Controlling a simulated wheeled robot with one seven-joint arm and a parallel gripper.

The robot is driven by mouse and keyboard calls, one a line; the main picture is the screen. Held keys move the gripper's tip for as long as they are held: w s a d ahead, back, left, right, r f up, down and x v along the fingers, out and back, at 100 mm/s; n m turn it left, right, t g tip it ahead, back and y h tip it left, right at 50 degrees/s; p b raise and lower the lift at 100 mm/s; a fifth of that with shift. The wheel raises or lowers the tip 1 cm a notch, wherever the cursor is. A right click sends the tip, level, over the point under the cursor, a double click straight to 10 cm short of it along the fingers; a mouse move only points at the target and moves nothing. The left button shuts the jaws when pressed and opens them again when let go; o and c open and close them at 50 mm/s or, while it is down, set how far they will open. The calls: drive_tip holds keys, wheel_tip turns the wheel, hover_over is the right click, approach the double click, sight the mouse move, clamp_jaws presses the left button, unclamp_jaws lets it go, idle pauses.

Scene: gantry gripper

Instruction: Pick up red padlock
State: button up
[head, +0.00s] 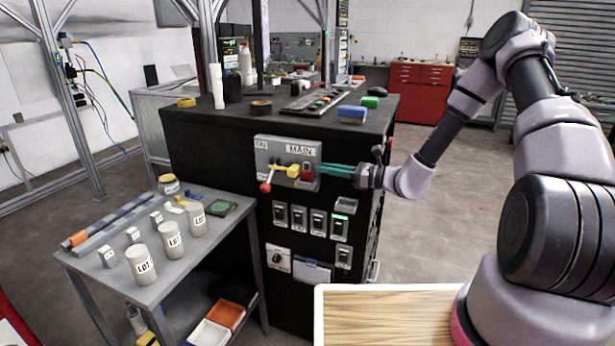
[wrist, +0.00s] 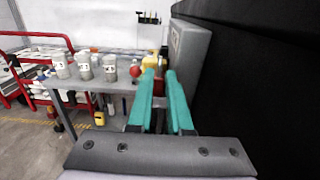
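The red padlock (head: 307,171) hangs at the yellow hasp (head: 293,171) on the grey MAIN switch box (head: 274,152), on the front of the black cabinet. My gripper (head: 322,169) has reached the box from the right, its teal fingertips close beside the padlock. In the wrist view my gripper (wrist: 160,76) has its two fingers apart, with the red padlock (wrist: 159,86) showing in the gap between them. Contact with either finger cannot be made out. The fingers partly hide the padlock in the wrist view.
A red-knobbed lever (head: 266,186) sticks out left of the padlock. Small switches (head: 318,222) line the cabinet (head: 222,140) below. A grey side table (head: 178,264) with several LOT cups stands at left. Open floor (head: 430,220) lies right of the cabinet.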

sight(311, 165)
drive_tip(key=x, duration=0.4)
drive_tip(key=shift+w+a+r, duration=0.1)
drive_tip(key=shift+a, duration=0.15)
clamp_jaws()
